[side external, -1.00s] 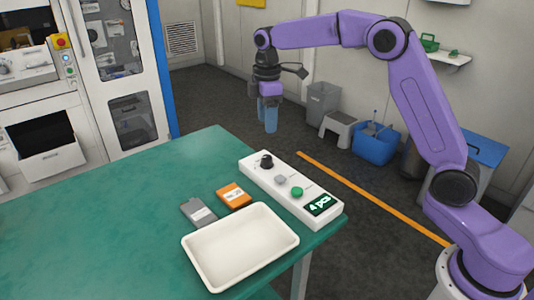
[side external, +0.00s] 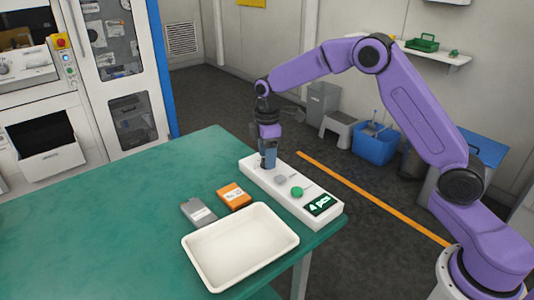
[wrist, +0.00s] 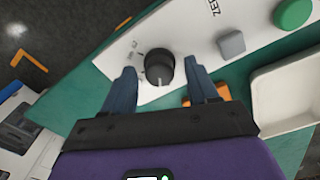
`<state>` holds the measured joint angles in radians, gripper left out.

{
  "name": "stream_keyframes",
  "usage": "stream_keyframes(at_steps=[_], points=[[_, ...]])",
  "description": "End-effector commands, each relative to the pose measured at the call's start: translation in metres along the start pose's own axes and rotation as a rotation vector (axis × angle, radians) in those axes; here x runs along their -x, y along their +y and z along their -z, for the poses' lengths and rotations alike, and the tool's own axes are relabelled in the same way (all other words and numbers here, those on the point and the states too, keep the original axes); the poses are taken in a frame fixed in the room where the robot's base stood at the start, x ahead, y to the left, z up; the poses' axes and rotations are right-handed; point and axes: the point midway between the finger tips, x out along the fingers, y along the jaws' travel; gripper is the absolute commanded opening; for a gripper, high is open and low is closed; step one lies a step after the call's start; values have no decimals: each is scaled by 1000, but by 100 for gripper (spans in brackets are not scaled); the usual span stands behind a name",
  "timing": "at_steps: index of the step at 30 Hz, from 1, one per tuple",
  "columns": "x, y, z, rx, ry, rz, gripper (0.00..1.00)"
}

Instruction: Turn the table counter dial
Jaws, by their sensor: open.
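The table counter (side external: 254,180) is a long white box on the green table, with a grey button (side external: 280,180), a green button (side external: 297,191) and a display (side external: 320,204) reading "4 pcs". Its black dial (wrist: 159,69) shows in the wrist view between the two blue fingers, with a pale pointer line on it. In the side view the fingers hide the dial. My gripper (side external: 268,166) points down over the dial end of the counter. It is open, with visible gaps between the dial and both fingers (wrist: 164,84). I cannot tell the exact fingertip height.
An orange box (side external: 234,196) and a grey box (side external: 198,212) lie beside the counter on the green table (side external: 110,215). An empty white tray (side external: 240,247) sits near the front edge. The left of the table is clear.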

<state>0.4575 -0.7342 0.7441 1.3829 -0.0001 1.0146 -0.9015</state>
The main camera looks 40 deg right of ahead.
Motion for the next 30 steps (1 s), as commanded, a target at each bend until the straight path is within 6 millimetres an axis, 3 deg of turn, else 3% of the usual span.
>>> stream_keyframes(at_steps=[2, 7, 20, 30], points=[[0, 0, 0, 0, 0, 0, 59], [0, 0, 0, 0, 0, 0, 3], [1, 0, 0, -68, 0, 0, 3], [1, 0, 0, -327, 0, 0, 3]])
